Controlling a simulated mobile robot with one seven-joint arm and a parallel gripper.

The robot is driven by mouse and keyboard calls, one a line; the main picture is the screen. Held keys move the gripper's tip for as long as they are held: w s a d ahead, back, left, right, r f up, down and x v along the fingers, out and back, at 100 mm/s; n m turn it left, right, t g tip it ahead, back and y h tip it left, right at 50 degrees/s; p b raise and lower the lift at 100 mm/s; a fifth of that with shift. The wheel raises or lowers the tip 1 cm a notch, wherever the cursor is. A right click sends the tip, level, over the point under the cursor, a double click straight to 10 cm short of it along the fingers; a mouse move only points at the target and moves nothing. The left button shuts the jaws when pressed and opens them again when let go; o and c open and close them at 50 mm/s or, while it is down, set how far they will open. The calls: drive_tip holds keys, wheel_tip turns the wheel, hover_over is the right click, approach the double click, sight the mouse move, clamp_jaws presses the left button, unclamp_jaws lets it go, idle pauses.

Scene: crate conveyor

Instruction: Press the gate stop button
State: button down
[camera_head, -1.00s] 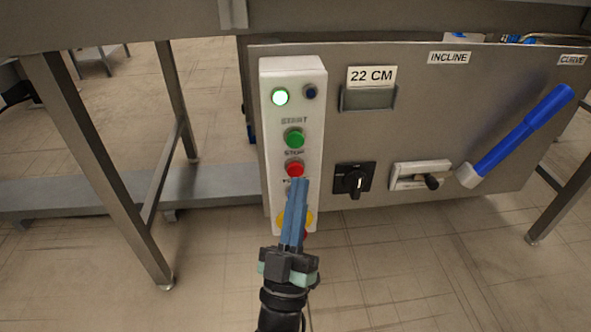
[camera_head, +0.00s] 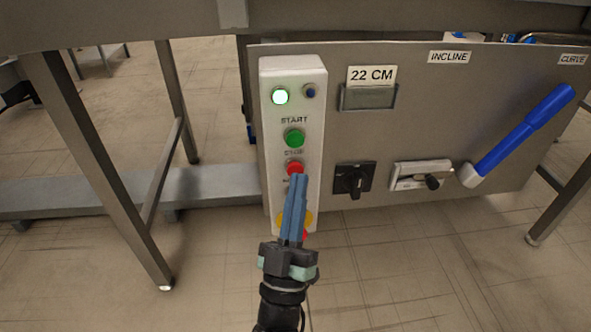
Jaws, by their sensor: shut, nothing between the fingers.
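A white control box (camera_head: 315,110) is fixed at the left end of a grey panel.
The grey panel (camera_head: 420,115) also holds a 22 CM label (camera_head: 371,76), a black rotary switch (camera_head: 354,180), a white latch with a black knob (camera_head: 421,175) and a long blue lever (camera_head: 520,135). Metal table legs (camera_head: 95,170) stand at the left. Tiled floor lies below.

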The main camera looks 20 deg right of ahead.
drive_tip(key=shift+w+d, duration=0.1)
drive_tip(key=shift+w, duration=0.3)
idle(0.5)
drive_tip(key=shift+s, duration=0.15)
drive_tip(key=shift+s+a+p, duration=0.2)
drive_tip(key=shift+s+p, duration=0.15)
drive_tip(key=shift+s, duration=0.35)
drive_tip(key=shift+s+a+p, duration=0.25)
drive_tip(key=shift+s+p, duration=0.15)
drive_tip(key=shift+s, duration=0.4)
drive_tip(key=shift+s+a+p, duration=0.25)
drive_tip(key=shift+s+p, duration=0.2)
drive_tip(key=shift+s, duration=0.35)
drive_tip(key=shift+s+a+p, duration=0.25)
drive_tip(key=shift+s+p, duration=0.15)
drive_tip(key=shift+s, duration=0.4)
